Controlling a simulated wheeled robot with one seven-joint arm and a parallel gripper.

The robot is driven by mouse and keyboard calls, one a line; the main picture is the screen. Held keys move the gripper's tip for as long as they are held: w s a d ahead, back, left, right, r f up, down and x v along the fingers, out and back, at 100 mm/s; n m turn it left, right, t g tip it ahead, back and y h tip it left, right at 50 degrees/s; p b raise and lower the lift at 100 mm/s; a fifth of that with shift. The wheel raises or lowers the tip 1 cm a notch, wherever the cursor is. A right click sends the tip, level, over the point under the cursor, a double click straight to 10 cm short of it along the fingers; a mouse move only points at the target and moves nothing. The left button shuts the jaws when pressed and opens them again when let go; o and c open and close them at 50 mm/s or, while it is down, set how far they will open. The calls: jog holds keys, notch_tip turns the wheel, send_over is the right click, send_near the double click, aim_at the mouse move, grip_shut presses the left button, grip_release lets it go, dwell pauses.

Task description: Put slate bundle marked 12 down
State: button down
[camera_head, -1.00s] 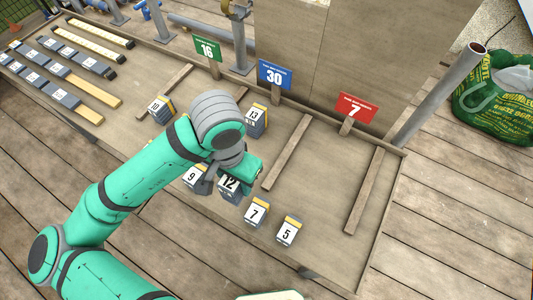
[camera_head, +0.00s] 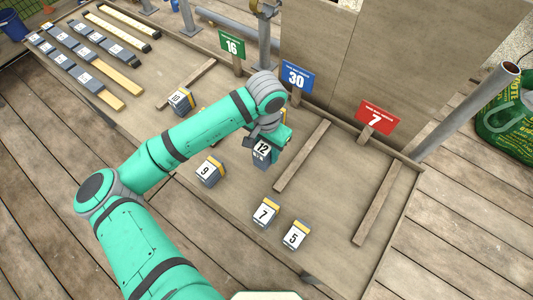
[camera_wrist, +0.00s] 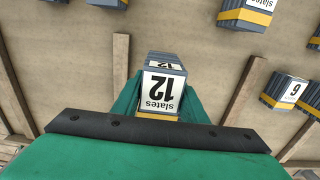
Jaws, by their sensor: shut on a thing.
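The slate bundle marked 12 (camera_head: 262,151) is a grey block with a white label, and my gripper (camera_head: 268,137) is shut on it. It also shows in the wrist view (camera_wrist: 162,88), upside down, between the green fingers of my gripper (camera_wrist: 160,105). In the head view it appears above the table (camera_head: 333,211), in the section between the wooden strips near the blue 30 sign (camera_head: 297,76). Whether its underside touches the board cannot be told. My wrist hides part of the area behind it.
Bundles 10 (camera_head: 180,101), 9 (camera_head: 210,171), 7 (camera_head: 265,212) and 5 (camera_head: 296,235) stand on the table. Wooden strips (camera_head: 303,156) divide it. A green 16 sign (camera_head: 232,44) and a red 7 sign (camera_head: 377,117) stand at the back. The right section is clear.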

jog(key=shift+w+d+f, duration=0.1)
jog(key=shift+w+f, duration=0.2)
jog(key=shift+w, duration=0.05)
jog(key=f, duration=0.3)
jog(key=shift+w, duration=0.25)
jog(key=shift+f, duration=0.3)
jog(key=shift+s+d, duration=0.1)
jog(key=shift+s, duration=0.05)
jog(key=shift+f, duration=0.1)
jog(key=c, duration=1.1)
grip_release()
